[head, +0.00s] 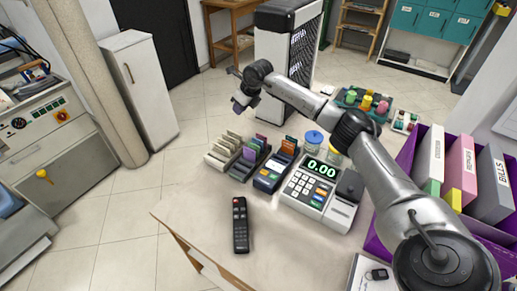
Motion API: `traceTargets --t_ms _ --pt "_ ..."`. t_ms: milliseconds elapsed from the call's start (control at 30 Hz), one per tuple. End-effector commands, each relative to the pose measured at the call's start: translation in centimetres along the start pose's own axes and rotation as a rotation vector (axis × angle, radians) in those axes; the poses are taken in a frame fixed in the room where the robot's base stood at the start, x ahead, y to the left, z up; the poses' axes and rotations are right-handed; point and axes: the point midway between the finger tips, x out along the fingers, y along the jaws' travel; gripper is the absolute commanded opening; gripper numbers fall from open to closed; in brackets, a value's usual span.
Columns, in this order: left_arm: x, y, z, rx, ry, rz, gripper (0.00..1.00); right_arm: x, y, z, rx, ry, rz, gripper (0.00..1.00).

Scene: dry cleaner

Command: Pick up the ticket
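My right arm reaches in from the lower right across the counter (180,205). Its gripper (239,105) hangs past the far side of the counter, in front of a white cabinet with a dark grille. It is small and dark here, and I cannot tell whether its fingers are open or shut. No single ticket can be told for sure. Several upright slips or cards stand in a pale holder (222,158) and a dark holder (247,163). A blue card terminal (271,176) has an orange-brown piece at its top. My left gripper is not in view.
A cash register (318,192) reading 0.00 and a black remote (240,225) are on the counter. A purple crate (408,153) holds binders at right. A tray of spools (366,101) stands behind my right arm. The counter's left front is clear.

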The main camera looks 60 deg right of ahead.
Motion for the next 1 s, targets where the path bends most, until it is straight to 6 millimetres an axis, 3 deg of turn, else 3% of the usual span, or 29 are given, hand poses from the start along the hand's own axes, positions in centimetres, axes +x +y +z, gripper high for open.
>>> traceTargets --t_ms 100,200,433,800,1000 --pt "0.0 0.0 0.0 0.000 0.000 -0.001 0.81 -0.3 -0.7 -3.1 -0.015 0.195 -0.045 0.17" --pt "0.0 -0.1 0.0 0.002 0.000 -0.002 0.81 -0.8 -0.9 -5.0 -0.016 0.316 -0.057 0.17" --pt "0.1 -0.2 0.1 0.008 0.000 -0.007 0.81 -1.2 -0.7 -7.2 -0.016 0.452 -0.049 0.17" --pt "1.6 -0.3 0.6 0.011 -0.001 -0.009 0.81 4.0 -0.9 -10.0 -0.020 0.463 -0.046 0.17" --pt "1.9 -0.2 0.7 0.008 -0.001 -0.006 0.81 5.7 -1.1 -10.8 -0.019 0.460 -0.046 0.17"
